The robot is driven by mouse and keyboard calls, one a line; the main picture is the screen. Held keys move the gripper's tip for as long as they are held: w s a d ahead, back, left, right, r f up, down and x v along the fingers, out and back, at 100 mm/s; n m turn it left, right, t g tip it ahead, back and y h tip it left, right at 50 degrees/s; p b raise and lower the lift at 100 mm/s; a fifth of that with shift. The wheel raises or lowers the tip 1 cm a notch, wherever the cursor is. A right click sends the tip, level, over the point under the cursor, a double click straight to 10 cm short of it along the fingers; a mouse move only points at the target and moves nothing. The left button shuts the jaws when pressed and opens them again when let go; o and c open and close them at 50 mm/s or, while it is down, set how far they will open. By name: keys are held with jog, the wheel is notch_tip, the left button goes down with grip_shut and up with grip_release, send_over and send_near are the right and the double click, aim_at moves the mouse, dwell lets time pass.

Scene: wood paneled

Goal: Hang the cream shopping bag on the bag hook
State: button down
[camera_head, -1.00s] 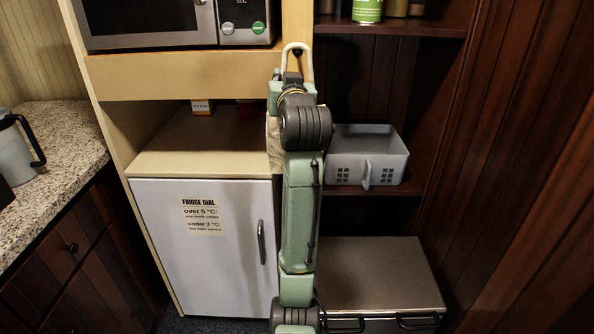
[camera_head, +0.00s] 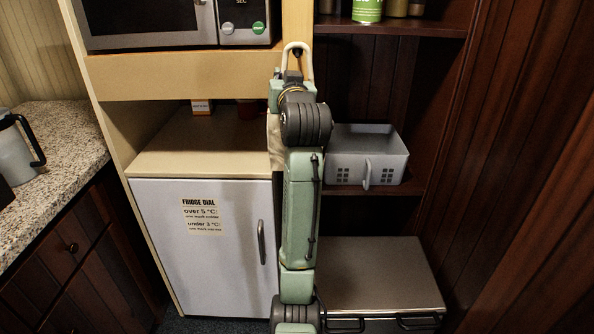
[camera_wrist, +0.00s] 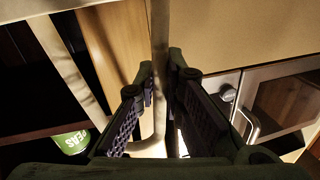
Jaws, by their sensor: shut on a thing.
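The cream shopping bag (camera_head: 274,145) hangs upright in front of the wooden post, mostly hidden behind my arm. Its pale handle loop (camera_head: 298,48) rises above my gripper (camera_head: 292,76) in the head view. A small dark bag hook (camera_head: 298,53) shows inside the top of the loop, on the post. I cannot tell whether the loop rests on it. In the wrist view, my gripper (camera_wrist: 162,100) is shut on a cream handle strap (camera_wrist: 159,45), which runs between the fingers. The fingertips are partly in shadow.
A microwave (camera_head: 150,42) is at upper left, above a white fridge (camera_head: 200,260). A grey basket (camera_head: 372,158) stands on the shelf to the right, with a green can (camera_head: 367,10) above. A metal-topped box (camera_head: 375,270) is at lower right.

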jog(key=shift+w+f, duration=0.3)
jog(key=shift+w, duration=0.2)
dwell(0.4)
jog(key=shift+w+f, duration=0.1)
jog(key=shift+f, duration=0.2)
dwell(1.1)
jog(key=c, duration=1.6)
grip_release()
